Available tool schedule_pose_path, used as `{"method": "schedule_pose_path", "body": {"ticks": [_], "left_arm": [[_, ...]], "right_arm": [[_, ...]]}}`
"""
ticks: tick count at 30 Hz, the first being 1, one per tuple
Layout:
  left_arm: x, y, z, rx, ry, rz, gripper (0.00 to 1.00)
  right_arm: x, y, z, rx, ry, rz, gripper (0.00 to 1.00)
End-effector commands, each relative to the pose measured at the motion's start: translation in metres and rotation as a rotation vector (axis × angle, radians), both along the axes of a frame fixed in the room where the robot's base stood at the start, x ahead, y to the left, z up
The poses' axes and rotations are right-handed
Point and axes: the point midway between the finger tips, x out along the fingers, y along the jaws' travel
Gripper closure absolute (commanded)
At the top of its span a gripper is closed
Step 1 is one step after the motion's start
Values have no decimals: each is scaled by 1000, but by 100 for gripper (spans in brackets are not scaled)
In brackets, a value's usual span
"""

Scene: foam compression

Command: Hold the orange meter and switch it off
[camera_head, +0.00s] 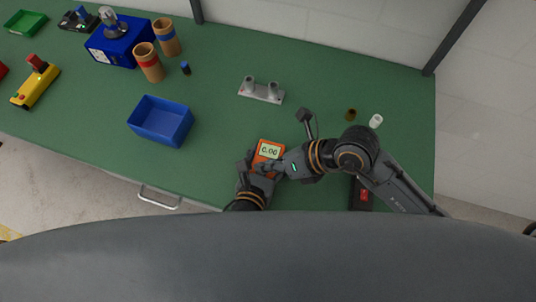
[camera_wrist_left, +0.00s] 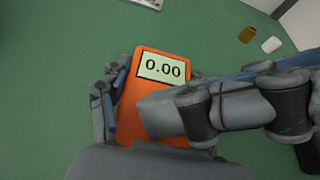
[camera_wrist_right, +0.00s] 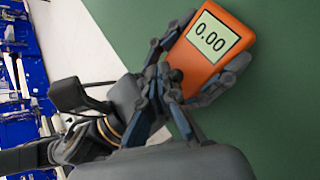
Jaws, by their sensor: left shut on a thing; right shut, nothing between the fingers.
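The orange meter (camera_head: 268,153) is near the front edge of the green table, its lit display reading 0.00. It also shows in the left wrist view (camera_wrist_left: 128,117) and the right wrist view (camera_wrist_right: 193,67). My left gripper (camera_head: 259,168) is shut on the meter, with fingers along its sides. My right gripper (camera_head: 284,168) is shut and empty, its fingertips over the lower face of the meter. It covers the part below the display, so the buttons there are mostly hidden; I cannot tell whether the fingertips touch the face.
A blue bin (camera_head: 161,121) stands left of the meter. A grey fixture with two posts (camera_head: 262,92) is behind it. A white cylinder (camera_head: 376,121) and a brown one (camera_head: 351,114) stand beyond my right arm. A black-and-red item (camera_head: 363,195) lies at the front right.

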Motion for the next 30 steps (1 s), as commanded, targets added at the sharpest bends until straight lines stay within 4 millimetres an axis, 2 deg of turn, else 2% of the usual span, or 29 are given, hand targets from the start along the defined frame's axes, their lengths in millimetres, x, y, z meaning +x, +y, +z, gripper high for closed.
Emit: {"method": "schedule_pose_path", "body": {"ticks": [30], "left_arm": [[0, 0, -2, 2, 4, 1, 75]], "right_arm": [[0, 0, -9, 0, 0, 0, 100]]}}
